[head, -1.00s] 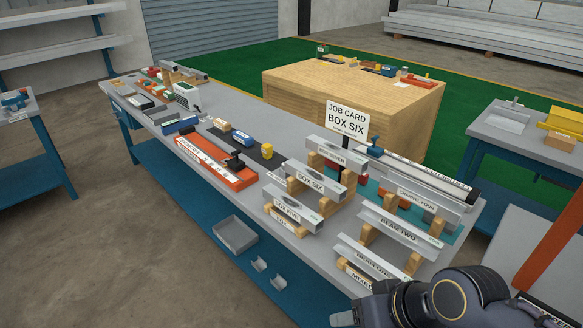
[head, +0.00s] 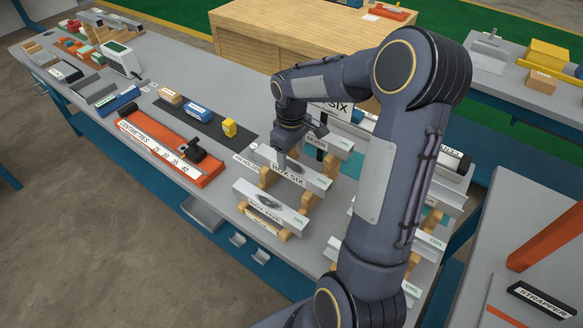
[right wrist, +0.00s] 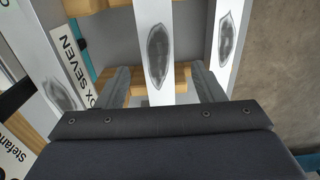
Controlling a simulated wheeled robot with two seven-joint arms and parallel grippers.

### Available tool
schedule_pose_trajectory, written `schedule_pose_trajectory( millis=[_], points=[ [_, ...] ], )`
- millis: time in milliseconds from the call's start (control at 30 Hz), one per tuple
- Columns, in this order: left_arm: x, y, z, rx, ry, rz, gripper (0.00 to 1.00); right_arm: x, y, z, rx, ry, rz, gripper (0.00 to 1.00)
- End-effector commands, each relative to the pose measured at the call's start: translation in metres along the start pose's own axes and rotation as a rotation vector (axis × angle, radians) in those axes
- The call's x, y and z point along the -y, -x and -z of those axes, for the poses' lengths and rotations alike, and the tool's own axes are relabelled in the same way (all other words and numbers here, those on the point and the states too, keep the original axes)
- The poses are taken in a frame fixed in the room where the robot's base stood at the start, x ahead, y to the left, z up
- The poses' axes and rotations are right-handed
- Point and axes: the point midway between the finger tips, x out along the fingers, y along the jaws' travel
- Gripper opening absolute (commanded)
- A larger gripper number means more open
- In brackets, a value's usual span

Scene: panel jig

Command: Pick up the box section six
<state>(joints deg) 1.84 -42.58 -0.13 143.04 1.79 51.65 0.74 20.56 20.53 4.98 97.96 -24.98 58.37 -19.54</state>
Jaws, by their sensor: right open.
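Box section six (head: 312,179) is a pale grey bar lying on wooden supports in the rack, with its "BOX SIX" label partly covered by my right gripper (head: 283,160). In the right wrist view, box six (right wrist: 153,45) runs between the two open fingers of my right gripper (right wrist: 161,72). One finger is on each side, with a visible gap at the left; I cannot tell whether the right finger touches. A dark oval patch shows on its top. My left gripper is not in view.
Box seven (head: 341,144) lies behind and box five (head: 262,205) in front, close on both sides. Box seven (right wrist: 50,65) and box five (right wrist: 226,40) flank the fingers. The orange centimetre rule (head: 165,150) lies left on the bench. My right arm hides much of the beams.

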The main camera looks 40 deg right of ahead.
Motion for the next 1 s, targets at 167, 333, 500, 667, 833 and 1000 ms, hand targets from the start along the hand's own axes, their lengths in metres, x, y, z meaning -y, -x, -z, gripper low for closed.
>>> schedule_pose_trajectory(
  millis=[167, 333, 500, 667, 833, 1000],
  points=[
    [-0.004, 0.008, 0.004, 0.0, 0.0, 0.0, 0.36, -0.001, -0.023, 0.0, 0.005, -0.001, 0.005, 0.62],
    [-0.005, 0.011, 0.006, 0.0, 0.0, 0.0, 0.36, -0.002, -0.047, 0.001, 0.002, -0.001, 0.003, 0.62],
    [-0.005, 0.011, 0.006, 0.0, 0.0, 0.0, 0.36, -0.003, -0.054, 0.001, -0.001, -0.001, 0.0, 0.62],
    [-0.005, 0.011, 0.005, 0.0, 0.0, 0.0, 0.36, -0.002, -0.054, 0.001, -0.001, -0.001, 0.001, 0.6],
    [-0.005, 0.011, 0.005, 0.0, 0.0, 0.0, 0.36, -0.002, -0.053, 0.001, -0.001, -0.001, 0.001, 0.38],
    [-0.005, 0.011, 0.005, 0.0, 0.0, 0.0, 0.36, -0.002, -0.053, 0.001, -0.001, -0.001, 0.001, 0.16]
  ],
)
